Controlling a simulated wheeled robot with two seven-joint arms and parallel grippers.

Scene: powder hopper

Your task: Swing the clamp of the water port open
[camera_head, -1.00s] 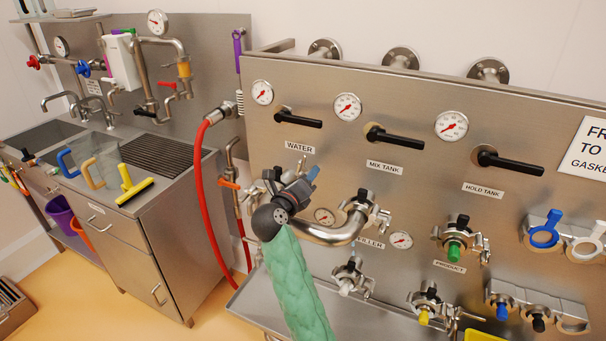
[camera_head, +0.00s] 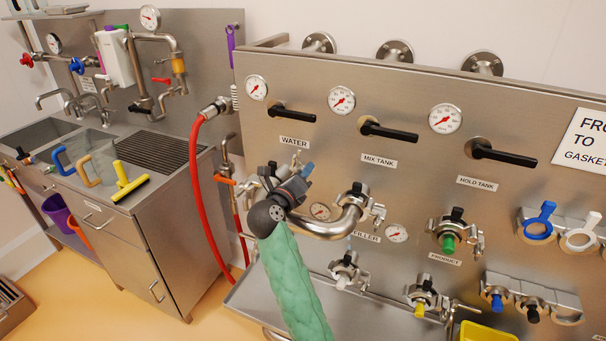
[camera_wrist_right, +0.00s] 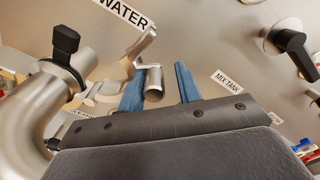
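My right gripper (camera_head: 308,170) is in front of the water port, below the WATER label (camera_head: 295,142). The gripper and arm hide most of this port in the head view; silver clamp parts (camera_head: 268,180) show at its left. In the right wrist view two blue fingers (camera_wrist_right: 160,85) stand apart. A short metal cylinder (camera_wrist_right: 153,84) shows between them, with visible gaps; contact cannot be told. Silver clamp parts (camera_wrist_right: 142,48) show beside it, near a pipe elbow (camera_wrist_right: 28,105) and black knob (camera_wrist_right: 65,42). How far the clamp is open is unclear. My left gripper is not in view.
A bent pipe (camera_head: 335,228) runs from beside my gripper to the port under the MIX TANK label (camera_head: 379,160). Black valve handles (camera_head: 292,113) stick out above. A red hose (camera_head: 199,190) hangs at left. A yellow container (camera_head: 485,332) sits at lower right.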

